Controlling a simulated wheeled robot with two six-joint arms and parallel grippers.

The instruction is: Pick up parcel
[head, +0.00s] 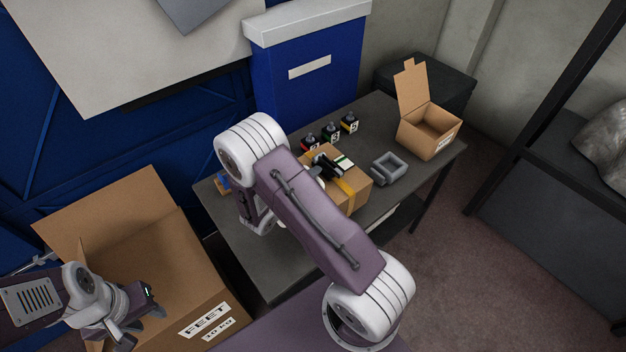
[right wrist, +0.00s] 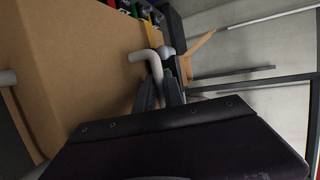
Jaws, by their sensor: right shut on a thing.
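The parcel (head: 356,191) is a brown cardboard box with a yellow strip, on the dark table, partly hidden behind my right arm. In the right wrist view the parcel (right wrist: 75,60) fills the left side as a large tan face. My right gripper (head: 326,164) is at the parcel's top. In the wrist view its dark fingers (right wrist: 160,88) are close together beside a pale bent bar (right wrist: 150,55) at the parcel; the exact contact is hard to see. My left gripper (head: 143,320) is empty, its fingers apart, over the large open carton at lower left.
The large carton (head: 165,260) stands left of the table (head: 270,262). A grey tray (head: 389,168) and a small open box (head: 430,130) are to the right. A blue bin (head: 308,85) stands behind. A dark rack (head: 540,170) is at far right.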

